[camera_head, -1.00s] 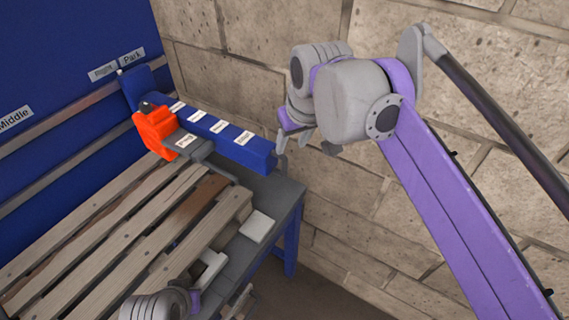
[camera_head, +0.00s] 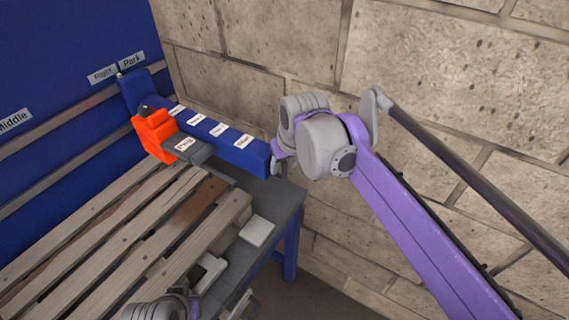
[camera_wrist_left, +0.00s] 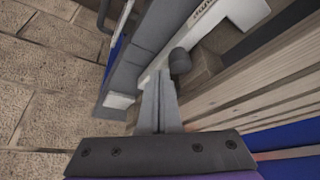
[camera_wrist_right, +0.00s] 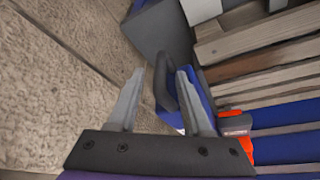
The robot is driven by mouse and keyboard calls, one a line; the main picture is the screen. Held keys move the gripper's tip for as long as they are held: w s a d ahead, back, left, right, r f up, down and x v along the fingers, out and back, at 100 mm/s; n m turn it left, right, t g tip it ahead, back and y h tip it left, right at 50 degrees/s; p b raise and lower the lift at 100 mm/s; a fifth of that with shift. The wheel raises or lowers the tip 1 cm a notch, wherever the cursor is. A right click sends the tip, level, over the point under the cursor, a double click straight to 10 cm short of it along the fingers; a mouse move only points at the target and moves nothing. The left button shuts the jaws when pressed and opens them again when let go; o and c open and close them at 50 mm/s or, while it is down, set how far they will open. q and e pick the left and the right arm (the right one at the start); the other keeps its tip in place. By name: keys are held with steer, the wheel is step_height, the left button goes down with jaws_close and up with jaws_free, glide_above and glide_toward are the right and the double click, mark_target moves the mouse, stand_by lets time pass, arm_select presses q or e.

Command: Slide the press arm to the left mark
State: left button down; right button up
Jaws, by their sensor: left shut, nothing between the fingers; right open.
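The press arm is a blue beam (camera_head: 240,154) with white labels, reaching out from the blue back frame at the upper left. An orange block (camera_head: 154,135) sits at its base. A dark handle (camera_wrist_right: 167,85) shows at the beam's near end in the right wrist view. My right gripper (camera_head: 278,158) is at that end; its fingers (camera_wrist_right: 158,88) are open with the handle between them, and I cannot tell if they touch it. My left gripper (camera_wrist_left: 160,88) is shut and empty beside a dark knob (camera_wrist_left: 180,62); its fingertips are hard to see in the head view.
Wooden pallet slats (camera_head: 100,235) fill the table's left and middle. A white block (camera_head: 257,231) lies on the grey table edge (camera_head: 283,208). The blue back panel (camera_head: 50,60) carries Middle, Right and Park labels. A stone wall (camera_head: 450,90) stands close at the right.

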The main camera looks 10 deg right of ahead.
steer(key=shift+c, duration=0.3)
jaws_close()
stand_by(1.1)
